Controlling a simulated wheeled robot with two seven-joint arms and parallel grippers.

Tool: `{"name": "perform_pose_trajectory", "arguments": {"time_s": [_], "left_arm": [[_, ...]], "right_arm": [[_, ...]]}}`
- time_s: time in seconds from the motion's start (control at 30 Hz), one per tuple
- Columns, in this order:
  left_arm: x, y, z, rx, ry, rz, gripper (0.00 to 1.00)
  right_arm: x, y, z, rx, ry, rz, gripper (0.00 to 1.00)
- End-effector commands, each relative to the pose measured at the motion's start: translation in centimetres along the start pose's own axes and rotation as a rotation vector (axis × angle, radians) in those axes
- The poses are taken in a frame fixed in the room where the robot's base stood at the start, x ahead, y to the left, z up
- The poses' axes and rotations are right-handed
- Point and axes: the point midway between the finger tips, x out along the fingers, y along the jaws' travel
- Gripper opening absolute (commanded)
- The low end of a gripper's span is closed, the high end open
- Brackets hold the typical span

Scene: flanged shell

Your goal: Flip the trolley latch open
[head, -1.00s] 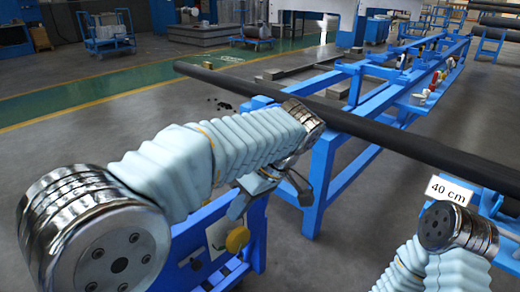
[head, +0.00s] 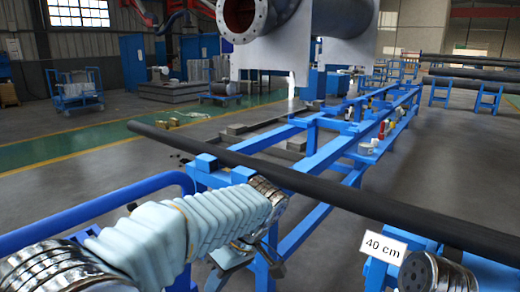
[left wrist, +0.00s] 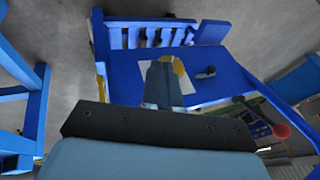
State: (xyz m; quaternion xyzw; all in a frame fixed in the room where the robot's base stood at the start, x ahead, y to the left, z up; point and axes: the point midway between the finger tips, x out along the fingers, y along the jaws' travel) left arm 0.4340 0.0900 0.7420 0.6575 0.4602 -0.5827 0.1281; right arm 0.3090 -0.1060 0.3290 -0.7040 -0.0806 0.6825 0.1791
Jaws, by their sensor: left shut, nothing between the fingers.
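The blue trolley (left wrist: 125,75) shows from above in the left wrist view, with a white plate on its panel. A yellow knob (left wrist: 180,70) is at the plate, partly hidden behind my left gripper (left wrist: 164,72). A small black fitting (left wrist: 206,73) sits to the right of the plate. I cannot tell for certain which part is the latch. My left gripper is shut and empty, its tips over the plate in the picture; contact cannot be told. In the head view the trolley shows only as a blue rail (head: 90,215). My right gripper is out of view.
A long black pipe (head: 330,190) lies across the blue rack (head: 300,225), just beyond my left arm. A red ball-ended lever (left wrist: 281,130) is at the right in the wrist view. A "40 cm" sign (head: 384,247) stands at right. A large flanged shell (head: 262,15) is behind.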

Motion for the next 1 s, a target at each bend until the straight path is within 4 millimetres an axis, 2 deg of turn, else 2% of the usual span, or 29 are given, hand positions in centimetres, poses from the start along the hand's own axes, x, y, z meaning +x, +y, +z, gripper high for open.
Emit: {"name": "perform_pose_trajectory", "arguments": {"time_s": [0.17, 0.37, 0.47, 0.57, 0.6, 0.7, 0.8, 0.9, 1.0], "left_arm": [[3.7, 2.2, 0.6, 0.103, -0.043, 0.022, 0.0], [10.2, 5.3, 1.9, 0.27, -0.129, 0.085, 0.0], [14.7, 6.9, 3.3, 0.373, -0.19, 0.141, 0.0], [20.7, 8.2, 5.5, 0.491, -0.273, 0.228, 0.0], [23.6, 8.6, 6.9, 0.543, -0.313, 0.282, 0.0], [30.4, 8.6, 11.1, 0.647, -0.39, 0.456, 0.0], [34.8, 7.7, 14.7, 0.692, -0.403, 0.621, 0.0], [37.1, 6.4, 17.1, 0.7, -0.372, 0.735, 0.0], [38.2, 5.4, 18.3, 0.7, -0.327, 0.799, 0.0]], "right_arm": [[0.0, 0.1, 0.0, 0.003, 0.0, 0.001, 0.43], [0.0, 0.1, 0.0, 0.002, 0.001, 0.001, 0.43], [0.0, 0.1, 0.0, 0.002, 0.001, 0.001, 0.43], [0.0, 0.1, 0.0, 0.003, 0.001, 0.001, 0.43], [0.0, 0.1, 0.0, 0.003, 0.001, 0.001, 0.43], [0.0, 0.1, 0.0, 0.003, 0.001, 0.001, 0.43], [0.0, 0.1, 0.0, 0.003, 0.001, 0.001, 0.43], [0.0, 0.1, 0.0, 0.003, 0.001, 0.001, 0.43], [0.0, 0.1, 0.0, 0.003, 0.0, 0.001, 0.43]]}}
